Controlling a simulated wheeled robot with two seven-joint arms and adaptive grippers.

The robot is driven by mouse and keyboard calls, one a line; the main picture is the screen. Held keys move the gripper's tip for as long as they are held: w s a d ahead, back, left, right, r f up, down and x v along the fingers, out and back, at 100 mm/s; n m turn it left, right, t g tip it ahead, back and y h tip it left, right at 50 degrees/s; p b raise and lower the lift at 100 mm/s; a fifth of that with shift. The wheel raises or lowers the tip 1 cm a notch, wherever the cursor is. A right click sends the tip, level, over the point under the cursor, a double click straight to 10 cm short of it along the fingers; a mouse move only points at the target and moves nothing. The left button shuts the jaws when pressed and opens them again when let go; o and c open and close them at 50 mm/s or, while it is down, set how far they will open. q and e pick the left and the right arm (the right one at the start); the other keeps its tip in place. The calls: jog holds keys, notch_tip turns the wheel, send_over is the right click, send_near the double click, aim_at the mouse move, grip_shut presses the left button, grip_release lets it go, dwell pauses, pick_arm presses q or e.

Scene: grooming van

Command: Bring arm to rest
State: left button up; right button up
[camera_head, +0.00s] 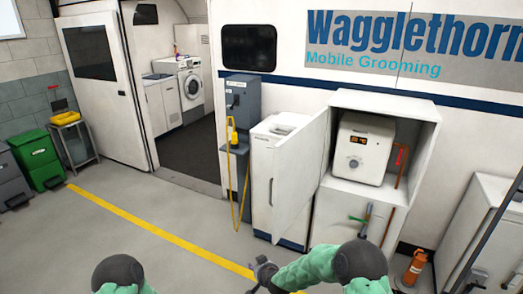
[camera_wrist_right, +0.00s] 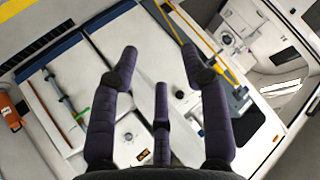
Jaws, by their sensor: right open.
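My right arm (camera_head: 315,267) comes in at the bottom of the head view, its green forearm bent toward the left. My right gripper (camera_head: 265,271) is at its end, low over the floor near the yellow line. In the right wrist view my right gripper (camera_wrist_right: 159,62) has its dark fingers spread wide with nothing between them. Of my left arm (camera_head: 118,277) only a dark joint and green parts show at the bottom left. My left gripper is outside the frame.
An open white cabinet door (camera_head: 303,178) stands out from a cabinet holding a white device (camera_head: 362,149) with an orange display. Beside it are a grey post (camera_head: 240,100) with a yellow hose and an orange extinguisher (camera_head: 415,267).

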jog(key=s+d+f+g, duration=0.2)
jog(key=s+d+f, duration=0.3)
jog(key=s+f, duration=0.15)
jog(key=s+d+f+g, duration=0.2)
jog(key=s, duration=0.8)
jog(key=s+d+f+m+g, duration=0.1)
jog(key=s+d+f+g, duration=0.1)
jog(key=s, duration=0.9)
jog(key=s+d+f+m+g, duration=0.1)
jog(key=s+d+f+g, duration=0.1)
jog(key=s, duration=0.9)
jog(key=shift+f+g, duration=0.55)
jog(key=shift+g, duration=0.05)
jog(key=shift+s, duration=0.3)
jog(key=shift+c, duration=0.7)
pick_arm(q)
jog(key=shift+t, duration=0.6)
jog(key=w, duration=0.3)
jog(key=w+a+r, duration=0.1)
jog(key=shift+w+a, duration=0.1)
jog(key=shift+w, duration=0.3)
pick_arm(e)
jog(key=shift+d, duration=0.1)
